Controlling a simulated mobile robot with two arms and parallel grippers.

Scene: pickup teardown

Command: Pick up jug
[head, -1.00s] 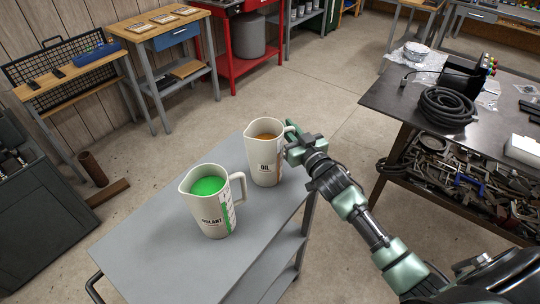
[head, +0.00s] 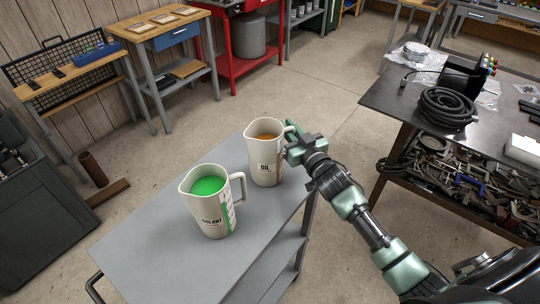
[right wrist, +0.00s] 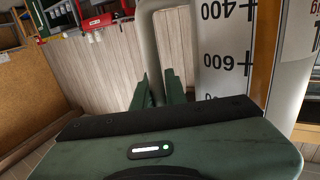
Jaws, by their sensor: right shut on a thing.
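Two white jugs stand upright on a grey cart top. The jug marked OIL (head: 265,165) holds brown liquid and is at the cart's far end. The jug marked COOLANT (head: 212,212) holds bright green liquid and is nearer, its handle to the right. My right gripper (head: 291,136) is shut on the oil jug's handle, at the jug's right side. In the right wrist view the handle (right wrist: 149,42) runs between the green fingers (right wrist: 158,88), beside the jug's measuring scale (right wrist: 222,50). The oil jug's base looks in contact with the cart. My left gripper is out of view.
The grey cart (head: 150,245) has free room at its near end and lower shelves. A dark table (head: 395,100) at the right carries a coiled black hose (head: 447,107). Wooden benches (head: 160,30) and a red stand (head: 235,65) are at the back. The floor between is clear.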

